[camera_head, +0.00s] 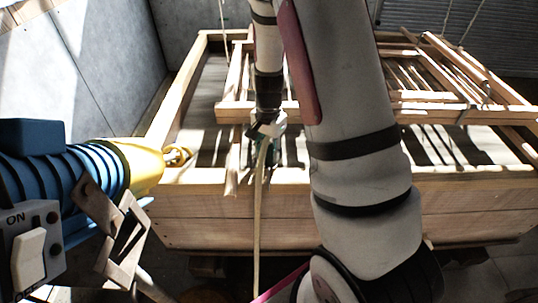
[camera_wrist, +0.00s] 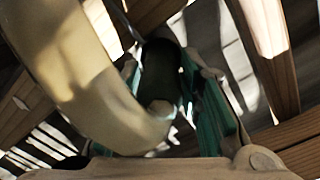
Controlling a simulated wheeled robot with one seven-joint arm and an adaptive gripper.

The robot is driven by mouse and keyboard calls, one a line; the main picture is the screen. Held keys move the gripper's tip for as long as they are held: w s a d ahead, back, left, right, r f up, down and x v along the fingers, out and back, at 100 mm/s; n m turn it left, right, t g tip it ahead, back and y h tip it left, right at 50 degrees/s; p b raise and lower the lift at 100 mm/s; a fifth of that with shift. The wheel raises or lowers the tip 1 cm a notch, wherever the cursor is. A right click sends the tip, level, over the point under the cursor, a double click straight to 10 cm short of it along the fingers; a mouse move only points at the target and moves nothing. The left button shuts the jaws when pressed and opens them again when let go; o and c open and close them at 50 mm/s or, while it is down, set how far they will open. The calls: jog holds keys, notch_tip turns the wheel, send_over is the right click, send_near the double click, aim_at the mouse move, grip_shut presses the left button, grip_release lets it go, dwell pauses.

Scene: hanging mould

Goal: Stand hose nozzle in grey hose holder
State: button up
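My gripper (camera_head: 268,148) hangs above the front part of the wooden mould, near its front wall. In the wrist view, its teal finger pads lie on either side of the dark hose nozzle (camera_wrist: 160,72) and appear shut on it. The cream hose (camera_wrist: 75,60) bends in from the upper left to the nozzle. In the head view the hose (camera_head: 259,210) hangs from the gripper down past the front wall. The nozzle's tip is hard to make out in shadow. I cannot identify the grey hose holder with certainty; a grey-brown angled bracket (camera_head: 118,232) stands at the left front.
The wooden mould (camera_head: 225,205) has raised walls and slatted frames (camera_head: 440,92) lying across it. A blue and yellow machine (camera_head: 135,167) with a switch box (camera_head: 35,250) fills the left front. A grey wall panel (camera_head: 80,65) stands behind it.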

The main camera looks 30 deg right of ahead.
notch_tip(320, 180, up, 11)
jog(key=shift+a+f, duration=0.1)
jog(key=s+a+r+n+t, duration=0.2)
jog(key=s+a+r+n, duration=0.5)
jog(key=r, duration=0.5)
jog(key=s+a+r+n+t, duration=0.1)
jog(key=s+a+r+n, duration=0.1)
jog(key=s, duration=0.4)
jog(key=s+a+r+n+t, duration=0.1)
jog(key=s+a+r+n, duration=0.2)
jog(key=s, duration=0.4)
jog(key=shift+s+a+n+t, duration=0.35)
jog(key=shift+a+n, duration=0.25)
jog(key=shift+n, duration=0.4)
